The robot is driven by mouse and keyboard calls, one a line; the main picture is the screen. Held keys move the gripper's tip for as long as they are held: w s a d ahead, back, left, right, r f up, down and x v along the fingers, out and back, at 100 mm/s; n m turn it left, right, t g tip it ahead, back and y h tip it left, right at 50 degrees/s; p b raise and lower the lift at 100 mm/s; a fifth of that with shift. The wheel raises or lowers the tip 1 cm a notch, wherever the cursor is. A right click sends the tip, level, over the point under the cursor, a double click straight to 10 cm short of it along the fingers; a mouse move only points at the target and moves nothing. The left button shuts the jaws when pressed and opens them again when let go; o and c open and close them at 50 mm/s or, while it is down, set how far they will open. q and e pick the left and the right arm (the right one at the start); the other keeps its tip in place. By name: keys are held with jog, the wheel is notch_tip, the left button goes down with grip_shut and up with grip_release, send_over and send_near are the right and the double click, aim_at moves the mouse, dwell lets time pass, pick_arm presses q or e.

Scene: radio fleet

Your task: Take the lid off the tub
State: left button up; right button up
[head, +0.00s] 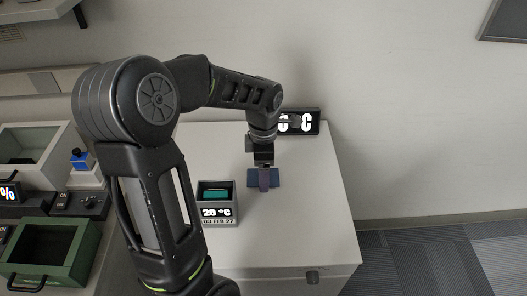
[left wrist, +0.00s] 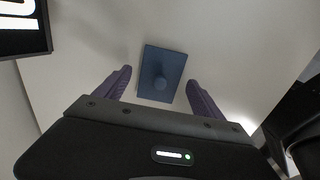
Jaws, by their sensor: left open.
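In the head view, the blue piece (head: 254,180) is partly hidden behind my left gripper (head: 264,180). I cannot tell how much of a tub is beneath it. My left gripper, with purple fingers (left wrist: 158,88), is open and empty, pointing down above the lid. My right gripper is not in view.
A grey open box (head: 217,205) with a teal thing inside and a date label stands left of the lid. A black temperature display (head: 312,122) is at the back against the wall. A green tray (head: 45,250) is at far left. The white tabletop (head: 310,215) is clear at right.

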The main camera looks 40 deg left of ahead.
pick_arm(q)
notch_tip(320, 180, up, 11)
jog(key=shift+r, duration=0.15)
dwell(1.0)
